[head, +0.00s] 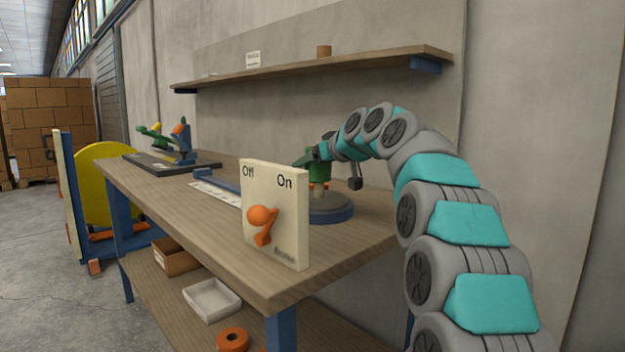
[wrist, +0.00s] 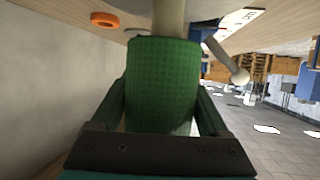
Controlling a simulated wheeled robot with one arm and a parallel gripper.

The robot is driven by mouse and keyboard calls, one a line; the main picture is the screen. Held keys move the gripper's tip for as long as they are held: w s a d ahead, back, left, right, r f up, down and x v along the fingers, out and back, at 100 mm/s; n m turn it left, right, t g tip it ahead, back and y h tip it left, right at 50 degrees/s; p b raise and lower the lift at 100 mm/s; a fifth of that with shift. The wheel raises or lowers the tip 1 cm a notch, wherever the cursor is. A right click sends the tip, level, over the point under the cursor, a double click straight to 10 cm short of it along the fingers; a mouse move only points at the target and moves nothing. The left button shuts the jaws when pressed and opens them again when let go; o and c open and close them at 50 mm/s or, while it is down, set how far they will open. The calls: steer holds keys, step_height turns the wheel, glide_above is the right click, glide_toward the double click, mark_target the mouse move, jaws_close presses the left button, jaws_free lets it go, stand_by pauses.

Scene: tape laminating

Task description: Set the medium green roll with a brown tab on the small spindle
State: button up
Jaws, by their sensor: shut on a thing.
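The green roll (wrist: 163,85) fills the middle of the wrist view, with a textured side. My gripper (wrist: 162,105) is shut on it, one green finger along each side. A pale post (wrist: 168,15) is in line with the roll beyond its far end; I cannot tell whether it enters the roll. In the head view my gripper (head: 318,160) is above a round grey and blue base (head: 333,212) on the bench. A short pale post with orange parts shows between them. The brown tab is not seen, and the roll is hard to separate from the green fingers there.
A pale Off/On panel (head: 285,240) with an orange lever (head: 262,222) stands at the bench's near edge. A ball-ended rod (wrist: 228,62) and an orange ring (wrist: 104,19) are near the post. A green and blue device (head: 180,148) sits farther back on the bench (head: 190,205).

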mark_target(326, 171)
steer(key=shift+f, duration=1.8)
steer(key=shift+f+b, duration=0.2)
steer(key=shift+b, duration=0.1)
steer(key=o, duration=1.3)
steer(key=shift+s+r, duration=0.1)
steer(key=shift+r, duration=0.15)
steer(key=b+v, duration=0.1)
steer(key=v, duration=1.1)
steer(key=shift+f, duration=0.1)
